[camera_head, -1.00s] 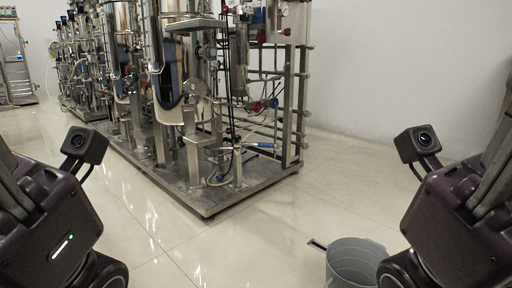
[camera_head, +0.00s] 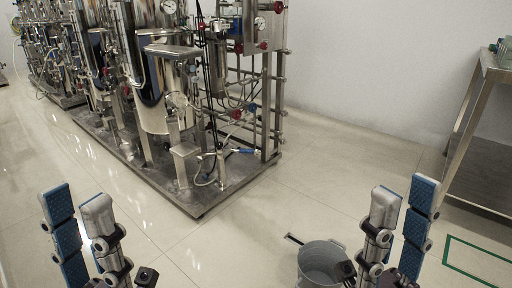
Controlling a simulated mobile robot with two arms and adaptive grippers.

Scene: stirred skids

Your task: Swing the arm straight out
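My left gripper (camera_head: 76,200) stands at the bottom left with its two blue-and-grey fingers pointing up and apart, with nothing between them. My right gripper (camera_head: 405,192) stands at the bottom right, also with its fingers apart and empty. Both are in front of the steel process skid (camera_head: 205,200), touching nothing that I can see. The skid carries shiny vessels (camera_head: 150,100), pipes and valves. A blue-handled lever (camera_head: 243,151) sits low at its near right end. I cannot tell which part is the arm to swing.
A grey bucket (camera_head: 318,262) stands on the floor, partly behind my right gripper. A steel table (camera_head: 466,125) stands at the right, with a green floor marking (camera_head: 470,262) in front. The pale floor (camera_head: 340,190) between skid and table is clear.

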